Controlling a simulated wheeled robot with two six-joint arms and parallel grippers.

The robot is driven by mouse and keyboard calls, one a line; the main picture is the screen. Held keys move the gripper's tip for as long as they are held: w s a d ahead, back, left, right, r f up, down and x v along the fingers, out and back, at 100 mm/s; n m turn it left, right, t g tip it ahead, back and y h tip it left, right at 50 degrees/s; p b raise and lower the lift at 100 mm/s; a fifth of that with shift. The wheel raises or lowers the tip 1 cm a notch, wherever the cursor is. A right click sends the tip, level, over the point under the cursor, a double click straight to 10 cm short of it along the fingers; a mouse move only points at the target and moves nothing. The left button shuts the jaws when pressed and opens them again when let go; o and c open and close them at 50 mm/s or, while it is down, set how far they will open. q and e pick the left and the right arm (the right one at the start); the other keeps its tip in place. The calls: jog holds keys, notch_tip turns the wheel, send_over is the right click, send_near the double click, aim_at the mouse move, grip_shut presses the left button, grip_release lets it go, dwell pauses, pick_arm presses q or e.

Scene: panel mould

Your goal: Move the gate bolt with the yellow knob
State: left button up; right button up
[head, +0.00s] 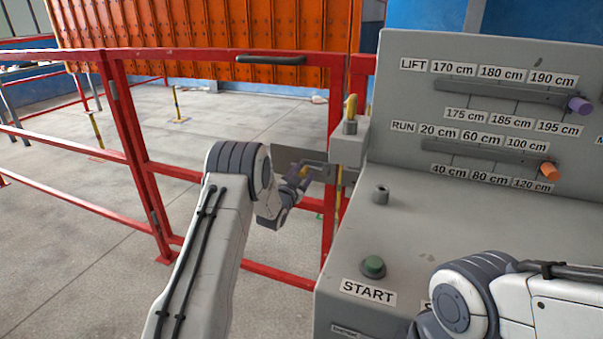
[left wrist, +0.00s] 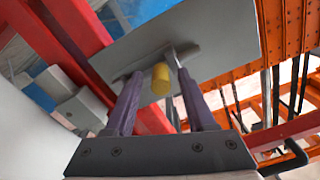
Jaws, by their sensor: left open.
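The yellow knob (left wrist: 160,79) of the gate bolt shows in the left wrist view, in front of a grey plate (left wrist: 222,38). The grey bolt bar (left wrist: 150,66) runs along that plate. My left gripper (left wrist: 158,76) is open, with one purple finger on each side of the knob; I cannot tell whether they touch it. In the head view my left gripper (head: 303,173) is at the grey plate (head: 286,158) on the red gate, and the knob is hard to make out there. My right arm enters at lower right, its gripper out of view.
Red gate and fence rails (head: 128,150) stand at left and behind the bolt. A grey console (head: 430,225) fills the right, with a green START button (head: 373,266) and LIFT and RUN sliders. An orange panel (head: 200,35) stands behind the gate.

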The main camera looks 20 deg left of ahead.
pick_arm(q)
jog(key=shift+w, duration=0.3)
grip_shut()
dwell(1.3)
